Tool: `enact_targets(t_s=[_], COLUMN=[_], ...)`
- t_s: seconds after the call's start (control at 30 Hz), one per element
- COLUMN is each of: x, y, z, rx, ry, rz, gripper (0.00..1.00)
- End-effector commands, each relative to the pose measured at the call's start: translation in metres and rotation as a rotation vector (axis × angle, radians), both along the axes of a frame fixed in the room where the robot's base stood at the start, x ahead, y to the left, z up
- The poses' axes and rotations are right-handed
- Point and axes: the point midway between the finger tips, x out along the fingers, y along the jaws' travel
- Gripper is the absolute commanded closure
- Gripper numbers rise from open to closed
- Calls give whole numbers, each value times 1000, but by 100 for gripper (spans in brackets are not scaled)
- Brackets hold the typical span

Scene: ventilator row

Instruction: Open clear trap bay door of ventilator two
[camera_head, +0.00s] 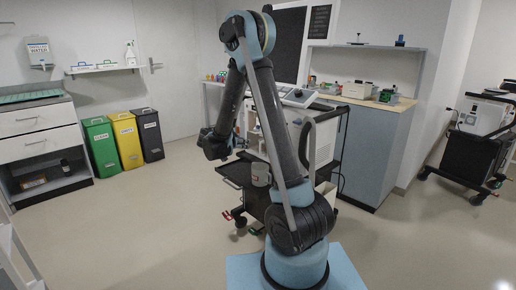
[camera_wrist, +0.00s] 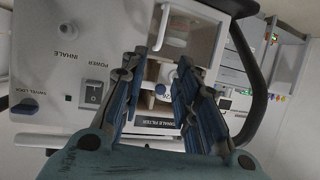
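A ventilator (camera_head: 323,138) on a dark cart stands behind my arm, partly hidden by it; no number is readable. A pale-framed bay with a greyish see-through door (camera_wrist: 200,40) is at top centre. A white bar handle (camera_wrist: 162,27) stands at its left side. I cannot tell whether the door is fully closed. My gripper (camera_wrist: 161,66) is open and empty, its blue-lined fingers apart below the handle in the picture. The fingers are not distinguishable in the head view.
A rocker switch (camera_wrist: 93,95) and an INHALE FILTER label (camera_wrist: 155,122) are near the fingers. A dark curved tube (camera_wrist: 258,75) runs at right. Another ventilator (camera_head: 485,115) stands at far right. Green, yellow and dark bins (camera_head: 126,142) stand at left. The left floor is clear.

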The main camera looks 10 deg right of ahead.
Motion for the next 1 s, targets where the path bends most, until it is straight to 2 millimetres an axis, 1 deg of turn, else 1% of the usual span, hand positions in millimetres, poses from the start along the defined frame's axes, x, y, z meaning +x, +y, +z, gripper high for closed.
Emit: enact_targets(t_s=[0.03, 0.2, 0.7, 0.83, 1.0], x=[6, 26, 82, 92, 99], y=[-7, -27, -82, -92, -98], z=[-4, -15, -48, -53, -57], rx=[0, 0, 0, 0, 0], ry=[0, 0, 2, 1, 1], rz=[-4, -4, -3, -2, -1], gripper=[71, 71, 71, 71, 71])
